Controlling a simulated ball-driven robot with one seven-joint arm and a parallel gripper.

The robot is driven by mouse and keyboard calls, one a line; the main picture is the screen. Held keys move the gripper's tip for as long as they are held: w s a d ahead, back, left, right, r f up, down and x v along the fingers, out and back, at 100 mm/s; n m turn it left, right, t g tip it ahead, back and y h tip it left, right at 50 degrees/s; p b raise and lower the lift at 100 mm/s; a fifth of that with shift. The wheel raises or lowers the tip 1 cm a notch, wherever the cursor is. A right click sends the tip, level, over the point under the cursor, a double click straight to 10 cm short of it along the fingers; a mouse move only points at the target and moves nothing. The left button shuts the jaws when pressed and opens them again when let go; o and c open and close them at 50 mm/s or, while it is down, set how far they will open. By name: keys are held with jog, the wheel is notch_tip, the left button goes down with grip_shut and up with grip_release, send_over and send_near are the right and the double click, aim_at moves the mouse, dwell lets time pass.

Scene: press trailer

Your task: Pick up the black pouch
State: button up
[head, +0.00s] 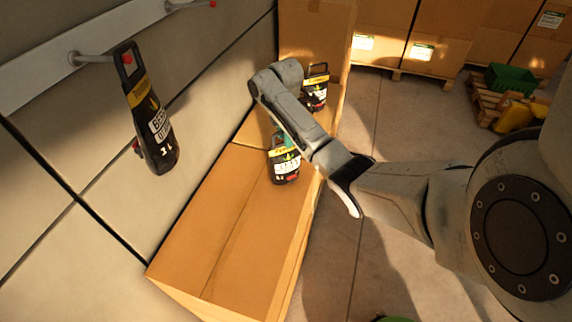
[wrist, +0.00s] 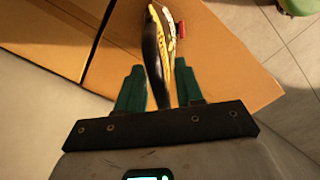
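A black pouch (head: 284,167) with a yellow band and white lettering stands on the cardboard boxes in the head view, just below my gripper (head: 286,138). In the wrist view the pouch (wrist: 157,48) is seen edge-on, its near end between the two teal fingers of my gripper (wrist: 159,75). The fingers are apart on either side of it, with a visible gap on the right; the left gap is too small to judge. A second similar pouch (head: 316,94) stands farther back, partly behind my arm. A third pouch (head: 151,120) hangs at the left.
The cardboard box (head: 215,235) runs along the panelled wall, its near top clear. A white rail (head: 95,48) is fixed to the wall. Stacked cartons (head: 436,50) stand at the back; a green crate (head: 511,79) sits at the right. Tiled floor is open beside the box.

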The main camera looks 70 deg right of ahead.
aim_at(287, 157)
jog(key=shift+f, duration=1.5)
grip_shut()
jog(key=shift+r, duration=0.1)
jog(key=shift+r, duration=0.1)
